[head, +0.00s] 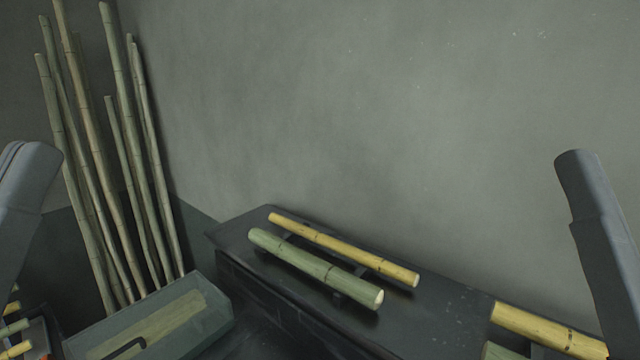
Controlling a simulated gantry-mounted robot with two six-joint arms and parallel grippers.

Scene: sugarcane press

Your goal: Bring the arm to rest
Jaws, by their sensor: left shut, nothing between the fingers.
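My left arm (25,190) shows as a grey link at the left edge of the head view. My left gripper is hard to make out at this edge; it is shut and empty. My right arm (597,230) rises at the right edge, and its gripper is out of the picture. Both arms are apart from the cane pieces on the dark bench.
A green cane piece (315,269) and a thinner yellow one (343,248) lie on the dark bench (440,310). Another yellow piece (545,329) lies at right. Tall canes (95,170) lean in the left corner behind a grey-green box (215,318). The wall area above the bench is clear.

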